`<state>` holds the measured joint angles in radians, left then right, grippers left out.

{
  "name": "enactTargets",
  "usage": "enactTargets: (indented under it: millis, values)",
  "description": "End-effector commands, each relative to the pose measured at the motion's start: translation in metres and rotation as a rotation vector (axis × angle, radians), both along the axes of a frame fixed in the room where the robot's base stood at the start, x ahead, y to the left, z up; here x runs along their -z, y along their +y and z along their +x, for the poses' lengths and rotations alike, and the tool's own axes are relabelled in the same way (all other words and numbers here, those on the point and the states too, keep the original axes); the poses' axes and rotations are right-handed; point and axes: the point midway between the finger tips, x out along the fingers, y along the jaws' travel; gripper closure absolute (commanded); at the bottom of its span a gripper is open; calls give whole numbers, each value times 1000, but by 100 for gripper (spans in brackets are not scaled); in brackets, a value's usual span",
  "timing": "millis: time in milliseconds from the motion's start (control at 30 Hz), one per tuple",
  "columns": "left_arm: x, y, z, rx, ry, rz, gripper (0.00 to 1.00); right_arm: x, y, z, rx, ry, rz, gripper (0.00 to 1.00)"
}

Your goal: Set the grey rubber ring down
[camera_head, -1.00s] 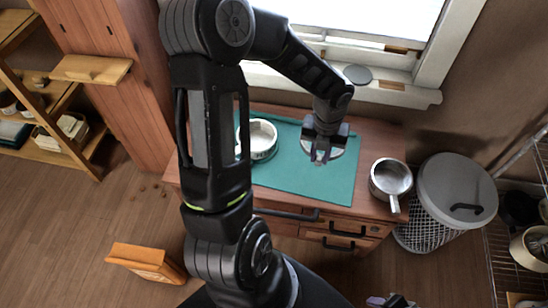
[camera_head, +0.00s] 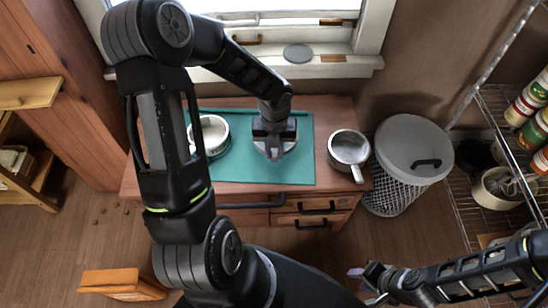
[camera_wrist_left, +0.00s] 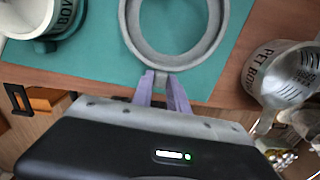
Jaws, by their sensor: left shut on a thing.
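The grey rubber ring (camera_wrist_left: 206,50) shows large in the left wrist view, over the teal mat (camera_wrist_left: 100,60). My left gripper (camera_wrist_left: 164,90) is shut on the ring's near edge, with one purple finger on each side. In the head view my left gripper (camera_head: 272,152) is over the right half of the mat (camera_head: 240,170), and its hand hides most of the ring. I cannot tell whether the ring touches the mat. My right gripper (camera_head: 372,275) is low at the right, clear of the counter; its jaws are too small to read.
A white bowl (camera_head: 212,128) stands on the mat's left part. A metal pan (camera_head: 349,148) stands on the counter right of the mat. A lidded wire bin (camera_head: 410,150) stands beside the counter, and a wire shelf with cans (camera_head: 528,105) is further right. A window sill is behind.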

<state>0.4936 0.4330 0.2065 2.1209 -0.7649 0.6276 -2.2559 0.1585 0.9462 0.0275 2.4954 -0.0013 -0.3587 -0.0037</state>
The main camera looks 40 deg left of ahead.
Motion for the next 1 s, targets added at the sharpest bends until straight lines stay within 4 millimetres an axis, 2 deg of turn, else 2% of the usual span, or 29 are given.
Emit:
enactTargets:
  millis: [300, 700, 733, 1000]
  values:
    - [37, 0, 0, 1, 2, 0, 100, 13, 0, 0, 0, 0, 0, 64]
    - [41, 0, 0, 1, 1, -1, 100, 14, 0, 0, 0, 0, 0, 64]
    - [41, 0, 0, 1, 1, -1, 80, 14, 0, 0, 0, 0, 0, 64]
    - [40, 0, 0, 0, 1, -1, 59, 13, 0, 0, 0, 0, 0, 64]
